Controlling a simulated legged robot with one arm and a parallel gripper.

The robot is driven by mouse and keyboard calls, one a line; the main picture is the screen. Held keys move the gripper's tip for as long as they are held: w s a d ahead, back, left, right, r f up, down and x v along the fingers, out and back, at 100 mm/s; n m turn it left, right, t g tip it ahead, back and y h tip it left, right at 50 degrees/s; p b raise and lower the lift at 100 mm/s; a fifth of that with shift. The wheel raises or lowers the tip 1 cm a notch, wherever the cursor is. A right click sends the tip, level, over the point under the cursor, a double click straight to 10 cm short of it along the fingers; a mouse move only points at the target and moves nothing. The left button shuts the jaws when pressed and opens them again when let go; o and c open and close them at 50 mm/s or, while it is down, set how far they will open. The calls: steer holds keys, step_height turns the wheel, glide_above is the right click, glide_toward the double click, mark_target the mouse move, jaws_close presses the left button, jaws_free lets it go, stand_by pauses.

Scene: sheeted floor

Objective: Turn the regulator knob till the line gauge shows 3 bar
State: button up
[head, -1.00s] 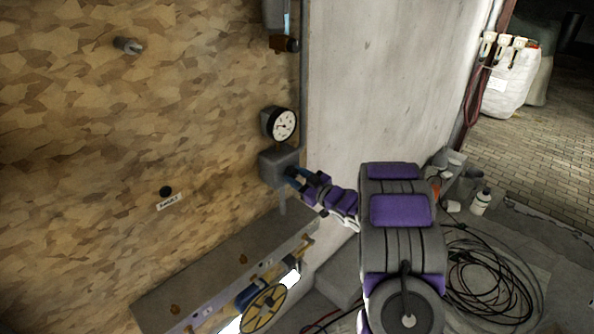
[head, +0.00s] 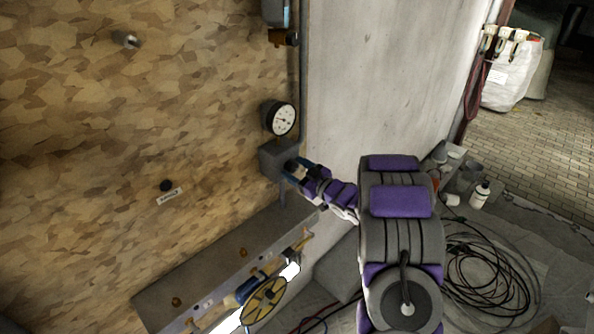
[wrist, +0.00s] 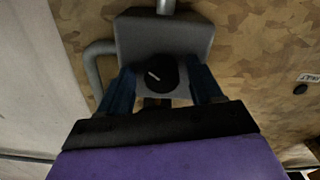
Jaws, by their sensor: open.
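The regulator is a grey box (head: 272,158) on the wall. Its black round knob (wrist: 162,73) with a white line mark shows in the wrist view. The line gauge (head: 282,119), round with a white face, stands just above the box; its needle and figures are too small to read. My gripper (head: 293,168) is at the front of the box. In the wrist view my gripper (wrist: 162,84) is open, with one blue finger on each side of the knob and visible gaps between. Whether the fingertips touch the box cannot be told.
A grey pipe (wrist: 97,72) bends beside the box. Below is a ledge (head: 185,285) with a yellow spoked handwheel (head: 264,303). A grey stub (head: 127,40) sticks out of the wall at upper left. Coiled black cables (head: 490,275) lie on the floor at right.

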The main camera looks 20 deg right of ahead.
steer(key=v, duration=1.7)
steer(key=shift+s, duration=0.15)
steer(key=shift+d+f, duration=0.1)
steer(key=shift+d, duration=0.05)
steer(key=w+d+m+g+h+b, duration=0.1)
steer(key=w+d+g+h+b, duration=0.25)
steer(key=h, duration=0.35)
steer(key=s+a+f+m+g+b, duration=0.1)
steer(key=s+a+m+g+b, duration=0.1)
steer(key=s+a+g, duration=0.3)
steer(key=s+a+m+g+b, duration=0.1)
steer(key=s+a+g, duration=0.4)
steer(key=s+a, duration=0.9)
steer(key=s+a+f+m+g+b, duration=0.1)
steer(key=s+a+g, duration=0.4)
steer(key=s+a, duration=0.5)
steer(key=s+m+b, duration=0.1)
steer(key=s, duration=0.7)
steer(key=shift+s+f+m+y+b, duration=0.25)
steer(key=shift+f+m+y+b, duration=0.1)
steer(key=shift+f+m+y, duration=0.05)
